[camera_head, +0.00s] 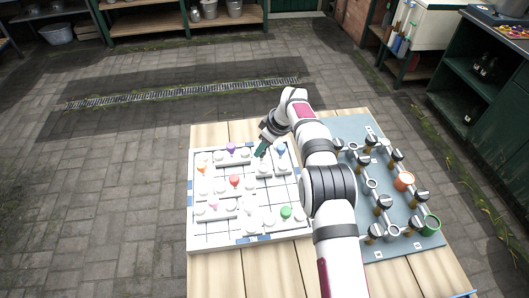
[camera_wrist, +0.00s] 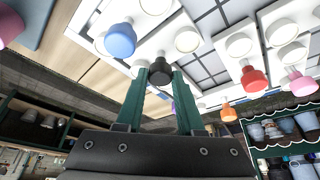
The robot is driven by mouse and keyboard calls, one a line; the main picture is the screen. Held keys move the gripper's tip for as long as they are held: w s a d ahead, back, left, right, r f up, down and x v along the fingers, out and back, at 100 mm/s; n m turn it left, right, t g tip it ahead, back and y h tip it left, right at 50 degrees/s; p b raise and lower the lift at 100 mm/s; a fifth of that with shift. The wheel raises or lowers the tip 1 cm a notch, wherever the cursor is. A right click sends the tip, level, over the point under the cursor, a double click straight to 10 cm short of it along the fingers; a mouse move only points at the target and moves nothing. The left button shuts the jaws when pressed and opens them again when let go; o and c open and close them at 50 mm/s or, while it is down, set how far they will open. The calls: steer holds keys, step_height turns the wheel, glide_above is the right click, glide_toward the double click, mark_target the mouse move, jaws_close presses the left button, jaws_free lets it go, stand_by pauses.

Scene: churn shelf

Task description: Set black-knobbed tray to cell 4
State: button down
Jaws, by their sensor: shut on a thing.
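The black knob (camera_wrist: 160,72) of the black-knobbed tray sits between the two green fingertips of my gripper (camera_wrist: 160,78) in the wrist view, and the jaws are shut on it. In the head view my gripper (camera_head: 261,153) is over the upper right part of the white gridded frame (camera_head: 191,225). The white tray (camera_head: 264,171) beneath it shows only in part, and the black knob is hidden by the fingers. I cannot tell whether the tray touches the frame floor. No cell number is readable, so cell 4 cannot be made out.
A blue-knobbed tray (camera_head: 281,150) is close on the right. Purple (camera_head: 231,147), red (camera_head: 235,181), orange (camera_head: 201,170), pink (camera_head: 213,204) and green (camera_head: 286,212) knobs stand on other white trays. Bare grid shows between them. A grey-blue board (camera_head: 372,246) with black-handled valves lies right of my arm.

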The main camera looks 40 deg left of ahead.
steer(key=shift+w+a, duration=0.15)
steer(key=shift+w, duration=0.05)
steer(key=c, duration=0.5)
jaws_free()
steer(key=shift+c, duration=0.2)
steer(key=shift+r, duration=0.1)
steer(key=v, duration=1.5)
steer(key=shift+d+r, duration=0.25)
steer(key=shift+r, duration=0.05)
steer(key=shift+s, duration=0.1)
